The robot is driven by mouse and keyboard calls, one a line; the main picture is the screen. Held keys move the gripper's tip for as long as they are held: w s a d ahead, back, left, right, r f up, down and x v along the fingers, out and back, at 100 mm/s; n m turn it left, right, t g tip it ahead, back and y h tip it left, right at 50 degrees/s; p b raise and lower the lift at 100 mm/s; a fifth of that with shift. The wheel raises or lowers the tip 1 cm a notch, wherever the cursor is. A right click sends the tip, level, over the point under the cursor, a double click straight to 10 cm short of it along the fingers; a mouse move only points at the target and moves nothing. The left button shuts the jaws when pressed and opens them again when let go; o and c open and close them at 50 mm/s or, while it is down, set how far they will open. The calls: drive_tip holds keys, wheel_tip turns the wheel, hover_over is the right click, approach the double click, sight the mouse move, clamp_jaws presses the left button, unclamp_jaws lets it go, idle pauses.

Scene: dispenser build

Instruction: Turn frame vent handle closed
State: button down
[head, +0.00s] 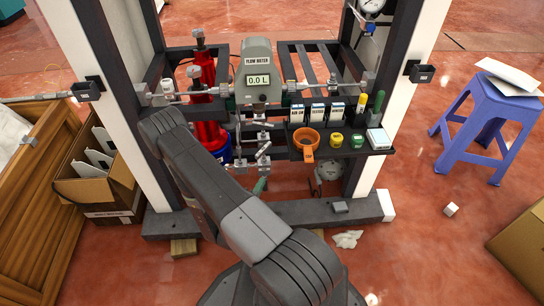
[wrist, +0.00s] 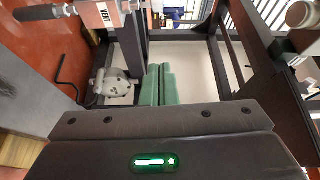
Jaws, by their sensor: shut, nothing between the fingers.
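My gripper (wrist: 159,72) shows in the wrist view as two green fingers pressed together, with nothing between them. A tag marked VENT (wrist: 101,13) shows upside down at the top left of the wrist view. A dark handle (wrist: 42,13) beside it lies roughly level and points left; I take this to be the vent handle. My fingers are apart from it, below and to its right in the picture. Whether the handle stands open or closed is unclear.
A cardboard box (head: 95,185) stands left, a purple stool (head: 478,125) right. In the wrist view, a bent black rod (wrist: 65,75) and a grey round housing (wrist: 115,87) are left of my fingers.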

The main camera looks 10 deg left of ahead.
sight(264, 152)
drive_tip(key=w+a+b, duration=0.1)
drive_tip(key=w+b, duration=0.2)
drive_tip(key=w, duration=0.8)
drive_tip(key=shift+w+a+m, duration=0.15)
drive_tip(key=shift+a+m, duration=0.15)
drive_tip(key=shift+a, duration=0.05)
